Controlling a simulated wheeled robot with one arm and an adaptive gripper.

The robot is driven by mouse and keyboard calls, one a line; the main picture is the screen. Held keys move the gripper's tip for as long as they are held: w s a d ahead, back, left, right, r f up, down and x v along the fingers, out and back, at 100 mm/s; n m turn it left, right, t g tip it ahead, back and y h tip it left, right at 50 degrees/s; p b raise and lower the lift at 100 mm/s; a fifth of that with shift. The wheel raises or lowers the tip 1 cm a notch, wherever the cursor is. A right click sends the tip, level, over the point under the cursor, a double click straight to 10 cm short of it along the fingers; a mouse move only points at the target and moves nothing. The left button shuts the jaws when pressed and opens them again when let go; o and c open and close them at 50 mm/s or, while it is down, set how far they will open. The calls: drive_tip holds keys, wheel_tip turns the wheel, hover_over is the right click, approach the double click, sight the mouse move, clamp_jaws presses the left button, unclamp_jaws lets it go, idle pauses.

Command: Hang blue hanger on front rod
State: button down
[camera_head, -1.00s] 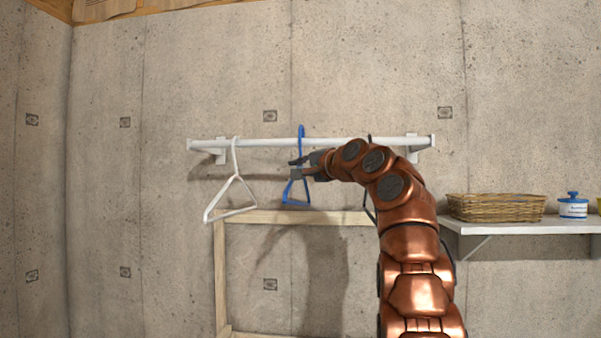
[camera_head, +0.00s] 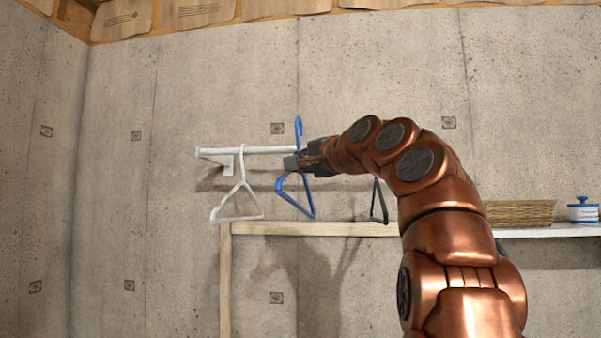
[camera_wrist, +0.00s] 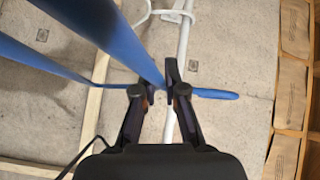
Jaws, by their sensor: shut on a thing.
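The blue hanger (camera_head: 309,194) is held upright by my gripper (camera_head: 292,163), just below its hook. The top of its hook stands above the white rod (camera_head: 265,150) in the head view. I cannot tell there whether the hook touches the rod. In the wrist view my gripper (camera_wrist: 156,92) is shut on the blue hanger (camera_wrist: 75,29), and the white rod (camera_wrist: 182,50) runs behind it. My arm hides the right part of the rod.
A white hanger (camera_head: 241,187) hangs on the rod left of the blue one. A black hanger (camera_head: 376,200) shows partly right of my gripper. A wooden frame (camera_head: 310,229) stands below. A wicker basket (camera_head: 522,213) and a blue-lidded jar (camera_head: 583,210) are on a white shelf (camera_head: 550,232) at right.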

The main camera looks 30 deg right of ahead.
drive_tip(key=shift+s+a+b, duration=0.3)
drive_tip(key=shift+s+a, duration=0.85)
drive_tip(key=shift+s, duration=0.2)
